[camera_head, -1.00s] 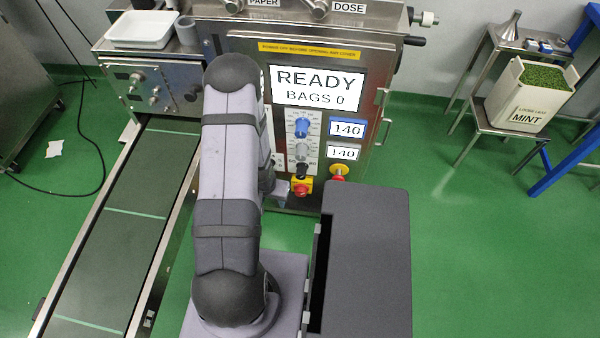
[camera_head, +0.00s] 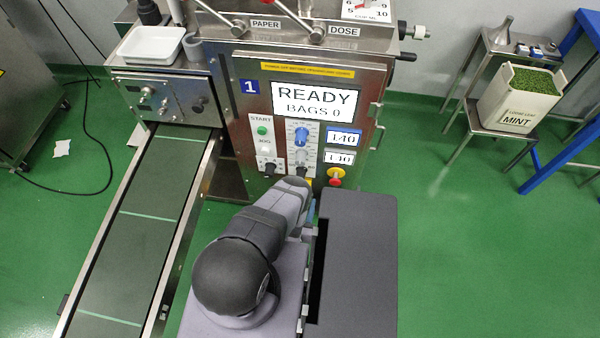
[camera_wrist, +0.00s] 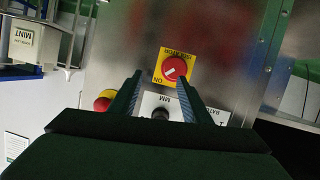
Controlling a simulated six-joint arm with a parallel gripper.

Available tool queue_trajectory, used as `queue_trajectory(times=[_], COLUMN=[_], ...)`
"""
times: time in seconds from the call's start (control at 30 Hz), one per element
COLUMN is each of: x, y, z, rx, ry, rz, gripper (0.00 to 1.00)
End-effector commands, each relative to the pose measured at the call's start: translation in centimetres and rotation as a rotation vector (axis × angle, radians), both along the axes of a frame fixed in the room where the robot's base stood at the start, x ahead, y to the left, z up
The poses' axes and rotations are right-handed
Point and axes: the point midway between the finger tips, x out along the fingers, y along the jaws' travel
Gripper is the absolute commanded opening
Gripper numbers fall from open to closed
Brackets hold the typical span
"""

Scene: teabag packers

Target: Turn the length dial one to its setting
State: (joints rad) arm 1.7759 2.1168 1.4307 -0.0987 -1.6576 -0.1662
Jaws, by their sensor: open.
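A dark knob sits at the plate's lower end, close to my arm. In the wrist view, a white plate (camera_wrist: 205,112) marked MM carries a dark round knob (camera_wrist: 160,114). My gripper (camera_wrist: 160,76) is open, its fingers on either side of that knob in the picture; contact cannot be told. In the head view, my arm hides the gripper. I cannot read the dial's setting.
A red isolator knob (camera_wrist: 174,68) on a yellow plate lies close beyond the fingertips. A red emergency stop (camera_head: 336,175) is right of the plate. A start and jog panel (camera_head: 264,143) is left. The conveyor (camera_head: 150,205) runs along the left.

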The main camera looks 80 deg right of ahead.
Motion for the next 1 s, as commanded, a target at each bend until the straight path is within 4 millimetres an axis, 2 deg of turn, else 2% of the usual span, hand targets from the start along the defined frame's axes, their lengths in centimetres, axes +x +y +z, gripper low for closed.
queue_trajectory(times=[0.03, 0.1, 0.2, 0.3, 0.63, 1.0], x=[0.3, 0.9, 1.5, 1.8, 2.0, 2.1], y=[0.3, 0.5, 0.9, 1.2, 0.6, -3.9], z=[2.1, 4.2, 6.5, 7.7, 8.2, 8.2], rx=[-0.061, -0.145, -0.240, -0.295, -0.320, -0.321], ry=[0.003, 0.008, 0.011, 0.012, 0.013, 0.013], rz=[0.019, 0.048, 0.077, 0.094, 0.103, 0.102], gripper=[0.44, 0.44, 0.44, 0.44, 0.44, 0.44])
